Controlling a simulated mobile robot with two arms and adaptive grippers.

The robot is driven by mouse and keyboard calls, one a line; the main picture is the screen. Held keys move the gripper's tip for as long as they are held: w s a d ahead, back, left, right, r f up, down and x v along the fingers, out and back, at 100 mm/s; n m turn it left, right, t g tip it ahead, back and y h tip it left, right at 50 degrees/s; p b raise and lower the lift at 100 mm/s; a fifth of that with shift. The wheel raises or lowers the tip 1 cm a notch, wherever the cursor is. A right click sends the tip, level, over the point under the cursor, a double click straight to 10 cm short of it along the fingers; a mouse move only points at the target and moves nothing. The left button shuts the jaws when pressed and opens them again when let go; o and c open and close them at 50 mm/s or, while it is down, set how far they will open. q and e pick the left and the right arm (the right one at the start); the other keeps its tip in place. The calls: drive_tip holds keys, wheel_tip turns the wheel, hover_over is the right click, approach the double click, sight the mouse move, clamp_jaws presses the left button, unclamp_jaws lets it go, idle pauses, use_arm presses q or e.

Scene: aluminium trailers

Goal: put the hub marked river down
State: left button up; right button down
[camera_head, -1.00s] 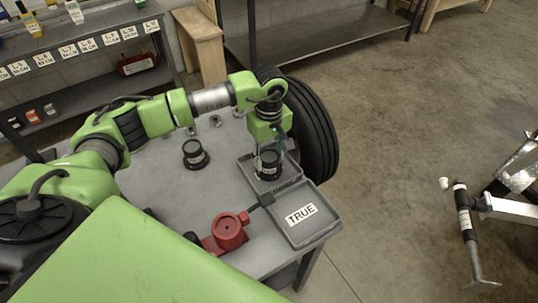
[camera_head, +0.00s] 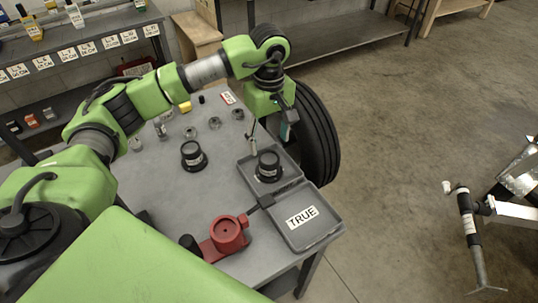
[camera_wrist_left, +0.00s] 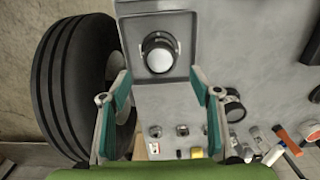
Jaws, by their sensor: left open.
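A black hub (camera_head: 268,166) with a pale label stands upright in the far compartment of the grey tray (camera_head: 327,227). In the left wrist view the same hub (camera_wrist_left: 159,54) shows its round, pale top inside the tray compartment. A second black hub (camera_head: 194,155) stands on the table, left of the tray; it also shows in the left wrist view (camera_wrist_left: 233,107). The labels are too small to read. My left gripper (camera_head: 270,136) is open and empty, above and a little beyond the hub in the tray. My right gripper is not in view.
The tray's near compartment bears a "TRUE" label (camera_head: 302,216). A red fixture (camera_head: 229,236) stands on the grey table left of it. Several small metal parts (camera_head: 190,132) lie at the back. A large tyre (camera_head: 318,135) stands beyond the table's right edge.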

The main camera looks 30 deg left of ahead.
use_arm(q)
drive_tip(key=shift+r+b, duration=0.35)
drive_tip(key=shift+r, duration=1.75)
